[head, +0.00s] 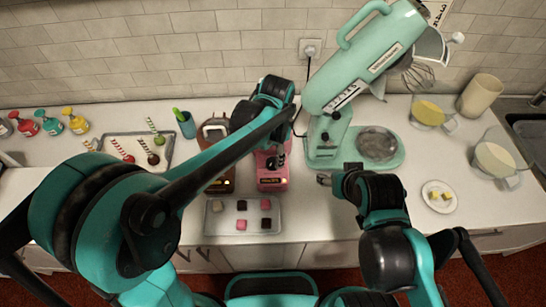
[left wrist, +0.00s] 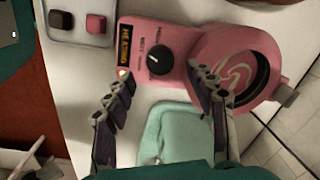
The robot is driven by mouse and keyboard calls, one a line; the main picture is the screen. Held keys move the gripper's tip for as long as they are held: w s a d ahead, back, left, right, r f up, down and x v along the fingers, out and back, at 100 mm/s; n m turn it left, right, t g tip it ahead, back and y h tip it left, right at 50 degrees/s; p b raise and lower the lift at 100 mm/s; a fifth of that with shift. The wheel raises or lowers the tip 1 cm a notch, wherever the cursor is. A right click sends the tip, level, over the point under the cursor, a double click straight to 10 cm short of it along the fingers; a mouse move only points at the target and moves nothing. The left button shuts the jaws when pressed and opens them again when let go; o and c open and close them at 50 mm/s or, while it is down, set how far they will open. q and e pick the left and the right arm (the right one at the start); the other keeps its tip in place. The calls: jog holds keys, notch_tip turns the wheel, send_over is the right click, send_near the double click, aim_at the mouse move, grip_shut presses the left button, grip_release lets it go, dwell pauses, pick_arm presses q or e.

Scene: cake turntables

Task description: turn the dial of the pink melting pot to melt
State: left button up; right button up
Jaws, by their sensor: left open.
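The pink melting pot (head: 272,184) stands on the counter, partly hidden under my left arm in the head view. In the left wrist view, its pink body (left wrist: 190,40) has a round bowl at right, a lit orange display (left wrist: 126,43) and a black dial (left wrist: 158,60) with a white pointer mark. My left gripper (left wrist: 162,84) is open, its fingers apart on either side of the dial. I cannot tell whether they touch it. It also shows over the pot in the head view (head: 274,152). My right gripper (head: 325,180) is right of the pot, its jaws unclear.
A mint stand mixer (head: 325,135) stands close to the right of the pot. A tray (head: 212,222) of pink, dark and pale cubes lies in front. A brown device (head: 220,185) is beside the pot at left. A small plate (head: 430,204) sits at right.

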aim_at(273, 163)
pick_arm(q)
jog(key=shift+s+r, duration=0.15)
jog(key=shift+r, duration=1.6)
jog(key=shift+a, duration=0.1)
jog(key=s+a+f+n+t+b, duration=0.1)
jog(key=s+a+n+t+b, duration=0.1)
jog(key=s+a+n, duration=0.4)
jog(key=s+a+f+n+t+b, duration=0.2)
jog(key=s+a+n, duration=0.4)
jog(key=a, duration=0.7)
jog(key=shift+a+f+n+t+b, duration=0.35)
jog(key=shift+n+t+b, duration=0.35)
jog(key=shift+t, duration=0.5)
